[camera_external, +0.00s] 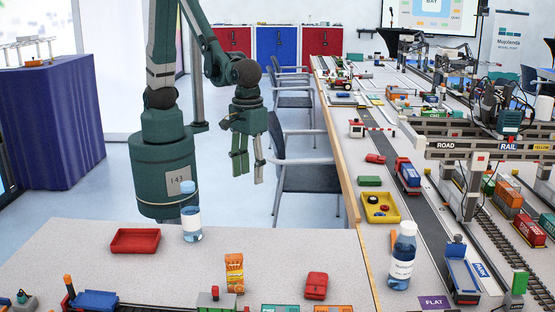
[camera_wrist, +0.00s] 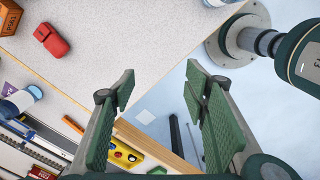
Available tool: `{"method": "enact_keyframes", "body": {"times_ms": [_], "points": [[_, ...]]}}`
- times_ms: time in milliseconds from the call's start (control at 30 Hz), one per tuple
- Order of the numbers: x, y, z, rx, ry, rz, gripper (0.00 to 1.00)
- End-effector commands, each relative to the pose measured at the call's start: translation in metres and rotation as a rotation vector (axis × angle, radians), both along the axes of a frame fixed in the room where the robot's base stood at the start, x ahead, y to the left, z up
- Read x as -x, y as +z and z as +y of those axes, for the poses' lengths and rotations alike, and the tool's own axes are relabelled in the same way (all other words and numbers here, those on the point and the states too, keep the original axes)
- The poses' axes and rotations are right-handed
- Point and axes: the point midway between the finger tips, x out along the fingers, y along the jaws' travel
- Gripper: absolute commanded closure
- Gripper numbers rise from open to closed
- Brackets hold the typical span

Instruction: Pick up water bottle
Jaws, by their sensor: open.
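Two water bottles show in the outside view. One clear blue bottle with a white label and pale cap (camera_external: 191,222) stands upright on the left table, beside my base. My gripper (camera_external: 249,168) is open and empty, pointing down beyond the left table's back edge, apart from both bottles. In the wrist view its green-padded fingers (camera_wrist: 160,84) are spread over the table edge and floor.
A red tray (camera_external: 135,241), an orange box (camera_external: 234,273) and a red toy car (camera_external: 316,285) sit on the left table. A yellow tray (camera_external: 381,208), trucks and crane models crowd the right table. Chairs (camera_external: 302,165) stand behind my gripper.

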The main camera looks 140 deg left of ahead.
Motion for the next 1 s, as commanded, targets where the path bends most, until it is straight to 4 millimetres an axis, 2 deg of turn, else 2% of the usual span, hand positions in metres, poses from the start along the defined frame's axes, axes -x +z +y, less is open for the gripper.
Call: {"method": "enact_keyframes", "body": {"times_ms": [33,200,500,733,1000], "points": [[0.01,0.004,-0.016,0.0,-0.026,0.0,0.55],[0.043,0.009,-0.06,0.0,-0.104,0.0,0.55],[0.103,0.017,-0.12,0.0,-0.231,0.0,0.55],[0.13,0.018,-0.141,0.0,-0.284,0.0,0.55],[0.134,0.018,-0.144,0.0,-0.292,0.0,0.55]]}}
